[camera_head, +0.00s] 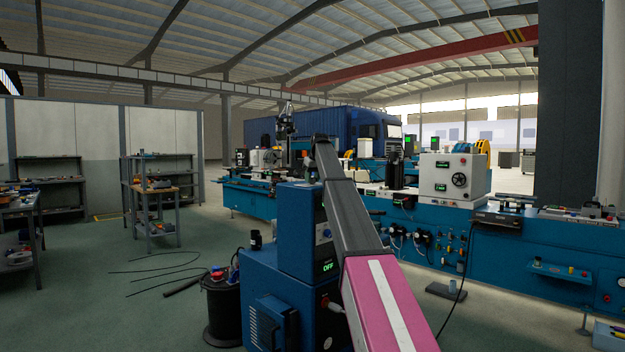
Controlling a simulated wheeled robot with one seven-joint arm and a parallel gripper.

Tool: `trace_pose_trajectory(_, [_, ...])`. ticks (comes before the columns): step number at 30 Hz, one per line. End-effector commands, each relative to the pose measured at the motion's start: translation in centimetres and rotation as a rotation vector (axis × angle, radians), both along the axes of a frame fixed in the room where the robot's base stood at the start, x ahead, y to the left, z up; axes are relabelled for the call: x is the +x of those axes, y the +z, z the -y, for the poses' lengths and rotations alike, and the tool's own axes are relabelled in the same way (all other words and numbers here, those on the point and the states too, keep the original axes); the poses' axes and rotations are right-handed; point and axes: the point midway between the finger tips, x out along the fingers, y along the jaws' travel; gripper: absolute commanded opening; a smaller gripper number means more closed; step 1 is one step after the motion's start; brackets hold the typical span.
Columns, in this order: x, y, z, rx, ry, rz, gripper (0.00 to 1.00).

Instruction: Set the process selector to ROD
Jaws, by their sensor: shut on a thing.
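The blue welding power source (296,232) stands at the centre, on a wider blue cabinet. Its narrow front panel faces right and shows a green display (328,267) reading OFF. A small pale control (325,234) sits above the display. It is too small to tell whether this is the process selector or where it points. My pink and black arm rises from the bottom across the right side of this panel and hides part of it. My gripper is not visible; the arm and the machine may be hiding it.
A black drum (222,312) stands left of the cabinet, with cables on the floor. A long blue machine bed (530,258) with a white control box (449,176) runs behind on the right. Shelves and a workbench (157,208) stand left. Open floor lies between.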

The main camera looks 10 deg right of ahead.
Motion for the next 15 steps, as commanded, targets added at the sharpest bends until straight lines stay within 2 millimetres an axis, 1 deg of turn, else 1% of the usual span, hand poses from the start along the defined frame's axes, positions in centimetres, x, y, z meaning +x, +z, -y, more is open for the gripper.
trace_pose_trajectory(6, [-0.08,0.04,-0.10,0.000,-0.166,0.000,0.13])
trace_pose_trajectory(15, [-0.06,0.05,-0.07,-0.001,-0.313,-0.001,0.13])
